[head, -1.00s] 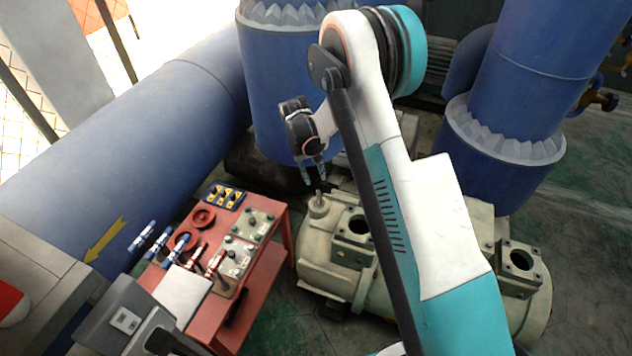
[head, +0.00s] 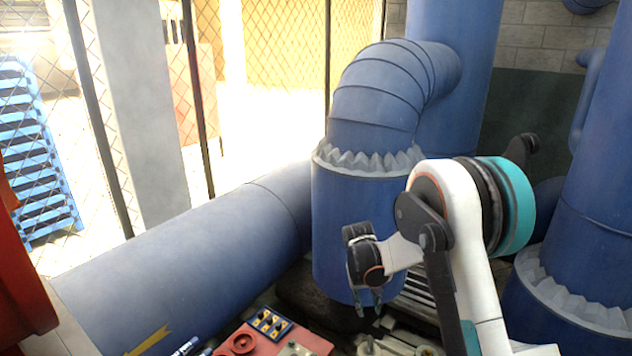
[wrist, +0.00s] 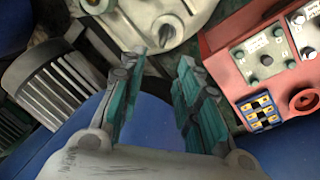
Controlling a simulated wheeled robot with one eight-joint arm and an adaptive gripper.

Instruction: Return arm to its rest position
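My gripper (head: 369,308) hangs from my white and teal arm, fingers pointing down, in front of the blue vertical pipe in the head view. In the wrist view my gripper (wrist: 160,88) has its two teal fingers apart with nothing between them. Below and beyond the fingertips is the cream compressor (wrist: 150,15), which shows only in part at the bottom of the head view (head: 400,340).
A red cart (wrist: 222,50) with valve panels and a blue switch block (wrist: 262,110) stands beside the compressor. A large blue pipe (head: 200,250) runs along the left, and a blue elbow pipe (head: 375,100) rises behind the gripper. A chain-link fence stands behind.

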